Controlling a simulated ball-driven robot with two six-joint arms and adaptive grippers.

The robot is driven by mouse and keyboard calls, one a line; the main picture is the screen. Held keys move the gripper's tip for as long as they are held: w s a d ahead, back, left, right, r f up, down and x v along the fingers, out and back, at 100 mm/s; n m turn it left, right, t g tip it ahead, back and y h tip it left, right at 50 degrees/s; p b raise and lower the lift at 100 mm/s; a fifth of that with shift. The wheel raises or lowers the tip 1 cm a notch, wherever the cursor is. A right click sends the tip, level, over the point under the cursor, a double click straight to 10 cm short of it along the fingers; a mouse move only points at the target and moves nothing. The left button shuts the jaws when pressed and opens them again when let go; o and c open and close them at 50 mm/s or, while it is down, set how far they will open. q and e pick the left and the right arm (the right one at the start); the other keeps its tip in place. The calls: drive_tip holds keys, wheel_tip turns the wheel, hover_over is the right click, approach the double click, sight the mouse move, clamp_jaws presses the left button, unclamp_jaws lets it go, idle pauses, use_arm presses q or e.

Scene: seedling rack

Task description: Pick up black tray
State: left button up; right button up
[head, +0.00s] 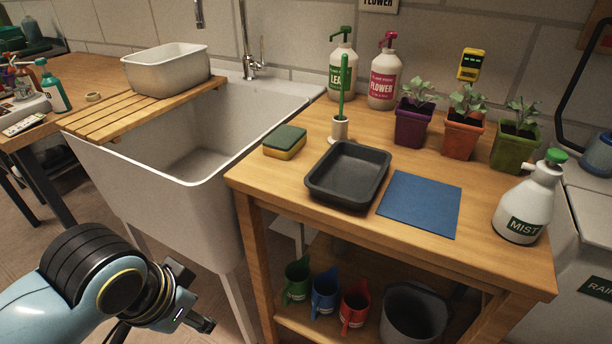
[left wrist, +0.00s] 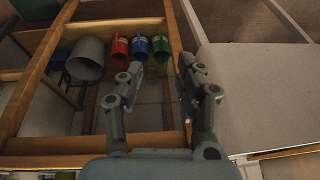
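The black tray (head: 347,190) lies flat and empty on the wooden table, between the sponge and the blue mat. My left gripper (head: 205,325) is low in front of the sink, to the left of the table and well below its top, apart from the tray. In the left wrist view my left gripper (left wrist: 160,75) has its two fingers spread with nothing between them. The tray does not show in the left wrist view. My right gripper is in neither view.
The blue mat (head: 420,204) lies right of the tray, the green-yellow sponge (head: 285,142) left, and a brush holder (head: 340,129) behind. Potted seedlings (head: 463,135) and a MIST bottle (head: 527,203) stand right. The white sink (head: 165,195) adjoins the table. Cups (head: 326,291) stand on the shelf below.

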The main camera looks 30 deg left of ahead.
use_arm(q)
drive_tip(key=w+d+r+t, duration=0.2)
drive_tip(key=w+r+t, duration=0.1)
drive_tip(key=w+r, duration=0.35)
drive_tip(key=n+t+h, duration=0.1)
drive_tip(key=t+h, duration=0.1)
drive_tip(key=t, duration=0.5)
approach(322, 159)
drive_tip(key=x, duration=0.4)
drive_tip(key=shift+w+r, duration=0.1)
drive_tip(key=shift+w, duration=0.25)
drive_tip(key=x, duration=0.2)
drive_tip(key=b+x, duration=0.1)
drive_tip(key=x, duration=0.2)
drive_tip(key=shift+w+f, duration=0.2)
drive_tip(key=shift+f, duration=0.15)
drive_tip(key=shift+c, duration=0.4)
clamp_jaws()
